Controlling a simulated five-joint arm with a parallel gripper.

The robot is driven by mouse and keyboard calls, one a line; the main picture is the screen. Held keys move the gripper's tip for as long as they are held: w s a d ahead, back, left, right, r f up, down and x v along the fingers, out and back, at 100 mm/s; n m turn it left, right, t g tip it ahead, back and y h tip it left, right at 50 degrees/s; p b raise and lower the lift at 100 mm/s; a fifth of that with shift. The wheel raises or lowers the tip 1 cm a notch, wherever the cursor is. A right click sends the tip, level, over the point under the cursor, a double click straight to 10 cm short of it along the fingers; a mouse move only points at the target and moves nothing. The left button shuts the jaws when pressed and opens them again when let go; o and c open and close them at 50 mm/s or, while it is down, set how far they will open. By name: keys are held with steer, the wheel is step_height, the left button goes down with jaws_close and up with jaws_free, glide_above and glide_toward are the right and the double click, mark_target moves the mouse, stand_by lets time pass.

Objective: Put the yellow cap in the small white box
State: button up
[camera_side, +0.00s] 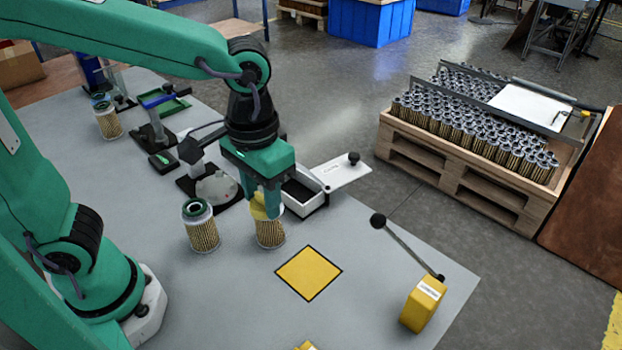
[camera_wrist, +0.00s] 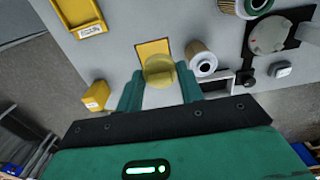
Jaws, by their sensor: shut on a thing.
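My gripper (camera_side: 262,206) is shut on the yellow cap (camera_side: 258,208), pointing down above the table. In the wrist view the round cap (camera_wrist: 160,70) sits between the two green fingers. A filter cartridge (camera_side: 270,234) stands below and behind the cap in the side view; the wrist view shows its uncovered top (camera_wrist: 201,54) beside the cap, so contact is unclear. The small white box (camera_side: 302,196) is just right of my gripper in the side view. Its lid is swung out to the right, and its dark inside shows. In the wrist view the box (camera_wrist: 222,76) is partly hidden by my gripper.
A green-topped cartridge (camera_side: 201,228) stands left of my gripper. A grey rounded fixture (camera_side: 216,188) is behind it. A yellow square (camera_side: 308,273) marks clear table in front. A yellow block (camera_side: 423,304) with a black-knobbed lever stands at the right.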

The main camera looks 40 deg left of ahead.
steer(key=w+a+f, duration=0.1)
steer(key=w+f, duration=0.3)
steer(key=w, duration=0.2)
steer(key=w+a+f, duration=0.2)
steer(key=w+f, duration=0.2)
steer(key=w, duration=0.3)
steer(key=shift+w+a, duration=0.15)
steer(key=shift+a, duration=0.15)
steer(key=shift+a+f, duration=0.1)
glide_above(297, 196)
step_height(297, 196, down, 7)
steer(key=shift+r, duration=0.1)
steer(key=shift+f, duration=2.05)
steer(key=shift+f, duration=0.1)
steer(key=o, duration=0.9)
steer(key=shift+o, duration=0.2)
